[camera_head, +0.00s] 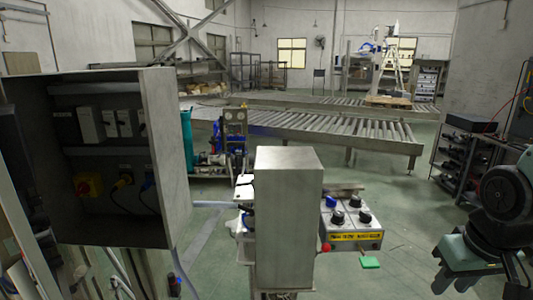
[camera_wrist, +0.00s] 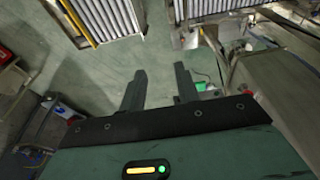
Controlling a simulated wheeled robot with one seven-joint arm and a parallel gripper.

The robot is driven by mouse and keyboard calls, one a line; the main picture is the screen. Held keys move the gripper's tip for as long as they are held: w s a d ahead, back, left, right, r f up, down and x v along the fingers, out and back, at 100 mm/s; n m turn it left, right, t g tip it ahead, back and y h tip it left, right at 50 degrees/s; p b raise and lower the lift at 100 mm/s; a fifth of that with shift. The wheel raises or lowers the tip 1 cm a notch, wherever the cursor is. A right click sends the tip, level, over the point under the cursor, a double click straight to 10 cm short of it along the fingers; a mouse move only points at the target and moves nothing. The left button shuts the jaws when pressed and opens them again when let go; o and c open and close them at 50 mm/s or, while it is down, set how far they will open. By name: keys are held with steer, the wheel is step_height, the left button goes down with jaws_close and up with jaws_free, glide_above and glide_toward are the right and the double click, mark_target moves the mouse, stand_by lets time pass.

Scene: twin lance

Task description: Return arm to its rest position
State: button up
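In the wrist view my gripper (camera_wrist: 160,84) has its two dark fingers spread apart, with bare floor showing between them and nothing held. The green and black housing with a lit indicator fills the bottom of that view. In the head view part of my arm shows at the right edge.
An open electrical cabinet (camera_head: 158,160) stands at the left and a grey metal box (camera_head: 289,220) at the centre. A control box with knobs (camera_head: 352,238) is beside it. A roller conveyor (camera_head: 330,138) crosses behind. A shelf (camera_head: 460,165) stands at the right. Green floor lies between.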

steer(key=s+a+f+n+g+b, duration=0.1)
steer(key=s+a+f+n+b, duration=0.2)
steer(key=s+a, duration=0.3)
steer(key=s+a+f+n+g+b, duration=0.1)
steer(key=s+a+f+n+b, duration=0.2)
steer(key=a, duration=0.9)
steer(key=s+n+b, duration=0.1)
steer(key=s+b, duration=0.1)
steer(key=s, duration=0.1)
steer(key=shift+s+f+n+g+y, duration=0.3)
steer(key=shift+n, duration=0.1)
